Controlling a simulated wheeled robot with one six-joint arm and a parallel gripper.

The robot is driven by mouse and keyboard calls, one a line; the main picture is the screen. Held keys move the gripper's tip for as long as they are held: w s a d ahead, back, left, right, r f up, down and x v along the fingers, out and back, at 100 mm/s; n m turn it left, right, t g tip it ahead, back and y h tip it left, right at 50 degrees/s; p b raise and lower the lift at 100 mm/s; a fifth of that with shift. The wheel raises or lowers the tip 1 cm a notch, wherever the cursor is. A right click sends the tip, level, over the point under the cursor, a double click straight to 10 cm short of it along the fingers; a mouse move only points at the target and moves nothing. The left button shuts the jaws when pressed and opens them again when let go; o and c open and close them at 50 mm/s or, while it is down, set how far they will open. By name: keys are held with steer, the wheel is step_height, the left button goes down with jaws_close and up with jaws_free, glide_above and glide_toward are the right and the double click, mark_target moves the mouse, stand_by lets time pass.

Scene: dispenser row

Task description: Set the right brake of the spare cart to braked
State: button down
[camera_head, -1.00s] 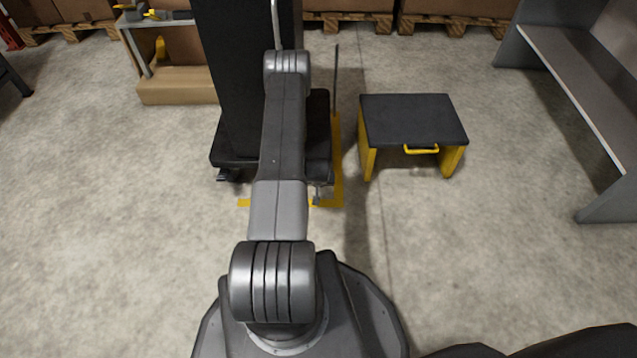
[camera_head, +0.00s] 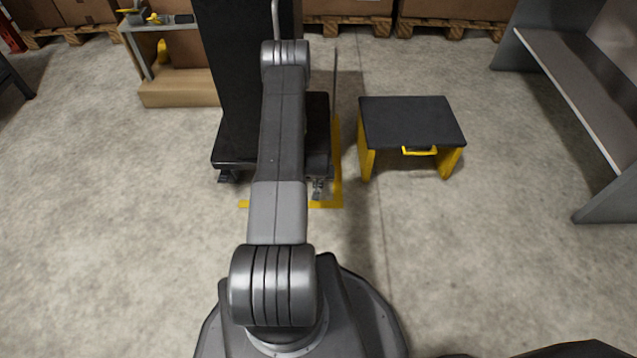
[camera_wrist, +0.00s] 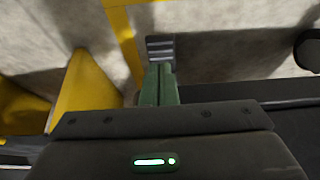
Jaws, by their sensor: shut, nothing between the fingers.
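The spare cart (camera_head: 232,150) is dark, with a tall black panel, and stands at upper middle in the head view, partly behind my arm. Its right brake, a small grey pedal (camera_head: 318,187), shows low at the cart's near right corner. In the wrist view the ribbed grey pedal (camera_wrist: 160,47) lies just beyond the fingertips. My gripper (camera_wrist: 159,70) has its green fingers together with nothing between them. The fingertips overlap the pedal's near end in this view; I cannot tell whether they touch it. My gripper is hidden in the head view. The pedal's tilt is unclear.
A black-topped step stool (camera_head: 412,122) with yellow legs stands close right of the cart; a yellow leg (camera_wrist: 88,80) shows in the wrist view. Yellow floor tape (camera_head: 337,165) borders the cart. A grey bench (camera_head: 570,75) stands far right. The near floor is clear.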

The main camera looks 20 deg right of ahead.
steer(key=s+f+p+v, duration=0.1)
steer(key=s+p+v, duration=0.1)
steer(key=v, duration=0.8)
steer(key=shift+a+r+p, duration=0.3)
steer(key=shift+p, duration=0.1)
steer(key=shift+f, duration=0.1)
